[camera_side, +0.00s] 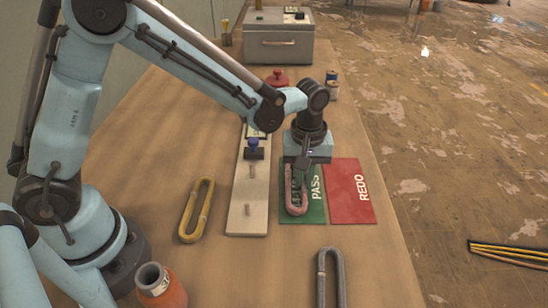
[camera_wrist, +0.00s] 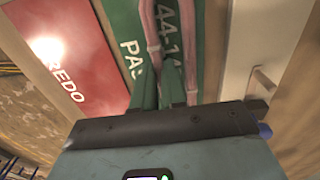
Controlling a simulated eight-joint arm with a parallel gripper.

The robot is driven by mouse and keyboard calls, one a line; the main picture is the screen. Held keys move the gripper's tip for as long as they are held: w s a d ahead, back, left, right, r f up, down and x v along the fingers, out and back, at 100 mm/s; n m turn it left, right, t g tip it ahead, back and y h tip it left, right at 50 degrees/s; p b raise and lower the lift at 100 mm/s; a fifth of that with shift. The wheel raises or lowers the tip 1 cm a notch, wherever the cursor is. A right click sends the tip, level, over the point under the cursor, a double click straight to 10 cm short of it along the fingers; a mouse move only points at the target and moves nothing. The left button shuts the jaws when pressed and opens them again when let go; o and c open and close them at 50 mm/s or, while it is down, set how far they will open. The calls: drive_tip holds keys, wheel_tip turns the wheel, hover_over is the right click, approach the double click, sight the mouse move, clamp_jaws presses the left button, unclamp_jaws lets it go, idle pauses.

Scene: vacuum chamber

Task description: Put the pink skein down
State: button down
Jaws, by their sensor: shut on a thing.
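The pink skein (camera_side: 296,198) is a long loop over the green PASS mat (camera_side: 316,212). My gripper (camera_side: 300,168) points down over the mat and is shut on the skein near its far end. In the wrist view, pink strands (camera_wrist: 152,28) run up from between my green fingers (camera_wrist: 165,75), with the PASS mat (camera_wrist: 125,18) behind them. I cannot tell whether the skein touches the mat or hangs just above it. The red REDO mat (camera_side: 352,190) lies to the right of the green one, and the skein is clear of it.
A pale board (camera_side: 247,205) with upright pegs and a blue knob (camera_side: 253,143) stands left of the mats. A yellow skein (camera_side: 195,210) and a grey skein (camera_side: 331,280) lie on the table. An orange bottle (camera_side: 160,288) stands near left; a metal box (camera_side: 278,42) is at the back.

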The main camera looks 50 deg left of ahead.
drive_tip(key=shift+f, duration=0.1)
drive_tip(key=c, duration=1.2)
unclamp_jaws()
wheel_tip(320, 180, up, 12)
drive_tip(key=shift+s+a+r+m+t, duration=0.2)
drive_tip(key=shift+s+a+m+t, duration=1.15)
drive_tip(key=shift+s+a, duration=0.55)
drive_tip(key=shift+s+a+r+m+t, duration=0.2)
drive_tip(key=shift+s+a+m+t, duration=0.85)
drive_tip(key=shift+s+a+m, duration=0.85)
drive_tip(key=shift+s+a+r+m+t, duration=0.2)
drive_tip(key=shift+s+a+m+t, duration=1.05)
drive_tip(key=shift+s+a, duration=0.65)
drive_tip(key=shift+w+a, duration=0.15)
